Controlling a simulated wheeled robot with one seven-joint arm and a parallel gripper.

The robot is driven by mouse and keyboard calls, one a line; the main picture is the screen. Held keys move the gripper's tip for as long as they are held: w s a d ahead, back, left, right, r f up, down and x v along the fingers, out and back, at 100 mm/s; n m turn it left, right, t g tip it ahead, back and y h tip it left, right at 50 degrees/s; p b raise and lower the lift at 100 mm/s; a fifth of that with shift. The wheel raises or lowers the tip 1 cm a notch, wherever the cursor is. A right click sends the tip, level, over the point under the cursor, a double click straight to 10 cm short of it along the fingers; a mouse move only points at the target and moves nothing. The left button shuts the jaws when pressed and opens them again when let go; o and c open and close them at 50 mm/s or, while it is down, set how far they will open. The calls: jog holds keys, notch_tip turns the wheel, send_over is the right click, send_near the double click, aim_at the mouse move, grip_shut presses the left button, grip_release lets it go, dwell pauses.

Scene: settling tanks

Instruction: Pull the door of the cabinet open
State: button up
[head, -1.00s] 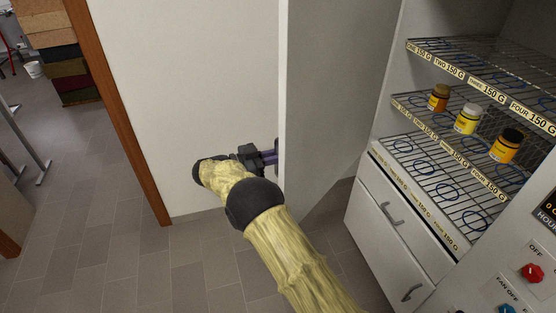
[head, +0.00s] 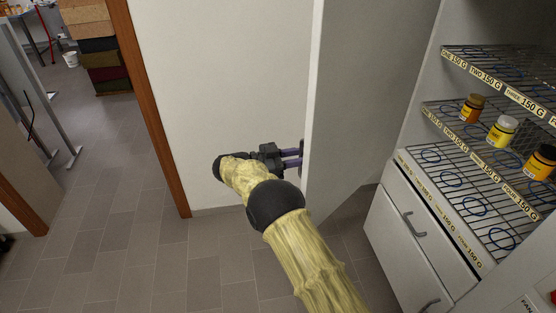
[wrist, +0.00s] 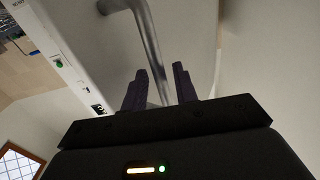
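The cabinet door (head: 345,130) is a pale panel swung wide open, its edge toward me in the head view. The cabinet's inside shows to its right. In the wrist view a grey metal bar handle (wrist: 149,42) stands on the door face and runs down between my fingers. My gripper (head: 298,158) is at the door's left face, and its purple fingers stand apart. In the wrist view my gripper (wrist: 161,74) has a fingertip on either side of the handle, with a gap showing.
Wire shelves (head: 440,150) with several yellow and orange jars fill the cabinet, above drawers (head: 410,225). A white wall (head: 220,80) stands behind my gripper, with a brown door frame (head: 152,115) at its left. Tiled floor (head: 110,210) is clear at the left.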

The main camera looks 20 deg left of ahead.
jog(key=b+v, duration=0.2)
jog(key=v, duration=0.9)
jog(key=shift+d, duration=0.15)
